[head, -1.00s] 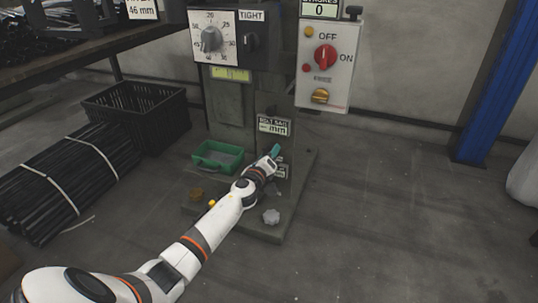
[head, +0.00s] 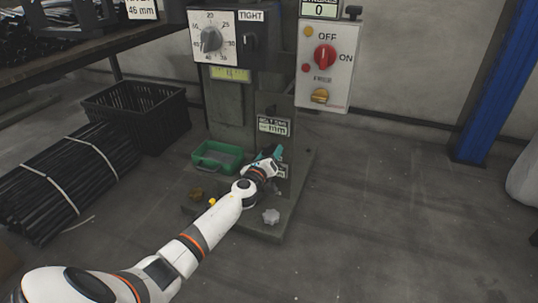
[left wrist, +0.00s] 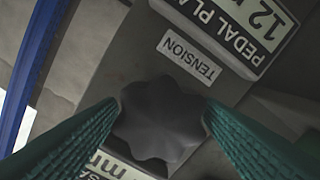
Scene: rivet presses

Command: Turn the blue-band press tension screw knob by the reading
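In the left wrist view a dark, lobed knob (left wrist: 160,121) sits under a plate marked TENSION (left wrist: 189,58). My left gripper (left wrist: 163,103) has its two green fingers apart, one on each side of the knob. I cannot tell whether they touch it. In the head view my left gripper (head: 272,159) is at the front of the press (head: 230,105), low above its base, and hides the knob there. No blue band shows on the press. My right gripper is not in view.
A sign ending in mm (head: 273,126) is above my gripper. A red-knobbed control box (head: 342,80) hangs to the right. Black crate (head: 180,108) and bundled rods (head: 40,190) lie left.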

